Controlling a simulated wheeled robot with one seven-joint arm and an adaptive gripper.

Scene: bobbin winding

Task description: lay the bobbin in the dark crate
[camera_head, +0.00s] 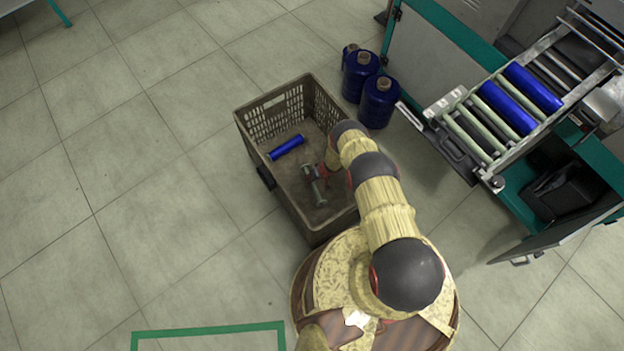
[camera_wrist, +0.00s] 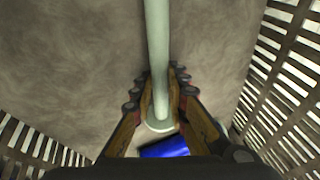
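A pale grey-green bobbin (camera_head: 317,188) is inside the dark crate (camera_head: 276,198) in the head view. My gripper (camera_head: 325,176) reaches down into the crate at its right side. In the wrist view, the bare bobbin (camera_wrist: 157,50) runs up from between the two fingers of my gripper (camera_wrist: 161,92), which press close on both sides of it. The crate floor shows behind it. I cannot tell whether the bobbin touches the floor.
A blue-wound bobbin (camera_head: 287,147) lies in the crate near the left wall; it also shows in the wrist view (camera_wrist: 165,148). A roller rack (camera_head: 480,120) with blue rolls is at the right. The floor at left is clear.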

